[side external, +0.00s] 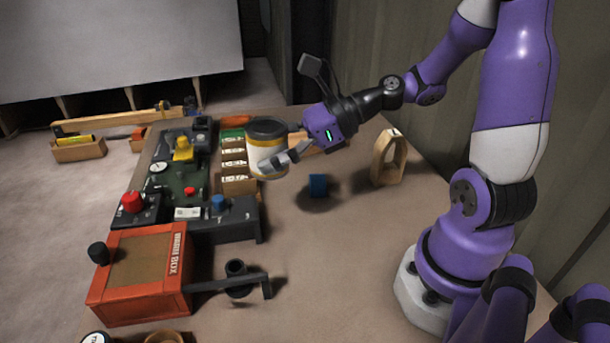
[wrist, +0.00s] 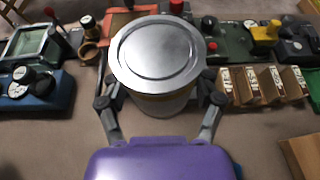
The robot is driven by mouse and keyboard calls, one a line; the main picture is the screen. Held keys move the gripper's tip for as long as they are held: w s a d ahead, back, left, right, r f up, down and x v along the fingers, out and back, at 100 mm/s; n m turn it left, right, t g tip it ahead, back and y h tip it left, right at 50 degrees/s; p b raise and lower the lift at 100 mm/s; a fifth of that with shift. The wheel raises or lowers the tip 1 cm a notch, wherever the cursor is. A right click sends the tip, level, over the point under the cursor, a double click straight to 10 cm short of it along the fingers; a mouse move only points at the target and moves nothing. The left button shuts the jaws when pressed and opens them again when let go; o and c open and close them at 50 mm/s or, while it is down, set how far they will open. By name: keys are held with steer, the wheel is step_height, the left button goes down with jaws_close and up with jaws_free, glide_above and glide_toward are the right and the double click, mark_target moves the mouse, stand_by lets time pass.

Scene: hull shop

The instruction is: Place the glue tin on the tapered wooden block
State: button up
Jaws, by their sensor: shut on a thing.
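The glue tin (side external: 268,158) is a pale tin with a yellow band and a dark-looking top. My gripper (side external: 283,148) is shut on it and holds it upright above the table. In the wrist view the tin's round silver lid (wrist: 158,52) faces the camera, with one finger of my gripper (wrist: 160,100) on each side. A flat light wooden piece (side external: 328,139), perhaps the tapered wooden block, lies behind my gripper and is partly hidden. Its edge shows at the lower right of the wrist view (wrist: 302,152). I cannot make out its full shape.
A small blue block (side external: 318,185) sits below my wrist. The table's front middle is clear.

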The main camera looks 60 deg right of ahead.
steer(key=w+d+r+m+t+h, duration=0.3)
steer(key=w+d+m+h, duration=0.1)
steer(key=w+d+h, duration=0.15)
steer(key=m+h, duration=0.5)
steer(key=m, duration=0.1)
glide_above(294, 141)
steer(key=shift+t, duration=0.4)
steer(key=f, duration=1)
steer(key=shift+a+f, duration=0.25)
steer(key=shift+f, duration=0.05)
steer(key=shift+d+f, duration=0.15)
steer(key=shift+f, duration=1.9)
steer(key=o, duration=1.4)
steer(key=shift+f, duration=0.15)
